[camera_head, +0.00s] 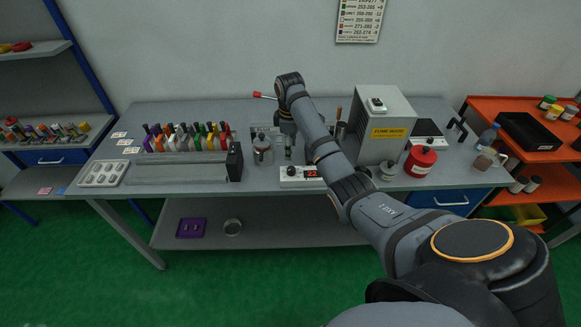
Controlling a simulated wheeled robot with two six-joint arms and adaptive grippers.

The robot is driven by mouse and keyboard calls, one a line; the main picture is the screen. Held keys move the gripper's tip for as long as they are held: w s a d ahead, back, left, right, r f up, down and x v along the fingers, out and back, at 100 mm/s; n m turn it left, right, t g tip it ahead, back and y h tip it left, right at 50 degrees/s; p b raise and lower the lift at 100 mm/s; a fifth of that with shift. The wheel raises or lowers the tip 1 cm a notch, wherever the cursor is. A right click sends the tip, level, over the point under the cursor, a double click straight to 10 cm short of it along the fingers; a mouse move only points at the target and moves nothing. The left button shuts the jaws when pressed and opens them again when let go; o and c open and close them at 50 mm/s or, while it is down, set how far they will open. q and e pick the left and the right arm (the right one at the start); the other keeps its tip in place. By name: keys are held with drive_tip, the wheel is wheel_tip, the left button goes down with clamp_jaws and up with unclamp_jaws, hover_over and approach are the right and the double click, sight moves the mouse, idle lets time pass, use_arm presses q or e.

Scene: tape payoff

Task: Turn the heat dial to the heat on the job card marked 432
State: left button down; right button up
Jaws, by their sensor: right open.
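A low white control box (301,173) stands near the front edge of the bench, with a red lit display and a small dark knob at its left end. The knob may be the heat dial, but its setting is too small to read. Several white cards (125,142) lie at the bench's left end. I cannot read their print or tell which is marked 432. My right gripper (288,150) points down just behind and above the box's left part. It is open and appears empty; its fingertips are small and hard to make out. My left gripper is not in view.
A grey cabinet (384,124) with a yellow label and a red can (420,161) stand to the right. A rack of coloured tools (187,138) and a pale tray (103,173) are to the left. A printed chart (359,20) hangs above.

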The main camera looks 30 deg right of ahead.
sight(291, 169)
drive_tip(key=f, duration=0.5)
drive_tip(key=f+p, duration=0.1)
drive_tip(key=f, duration=0.4)
drive_tip(key=shift+w+d+f, duration=0.1)
drive_tip(key=shift+w+d, duration=0.05)
drive_tip(key=shift+w, duration=0.05)
drive_tip(key=shift+c, duration=0.4)
clamp_jaws()
drive_tip(key=shift+p, duration=0.45)
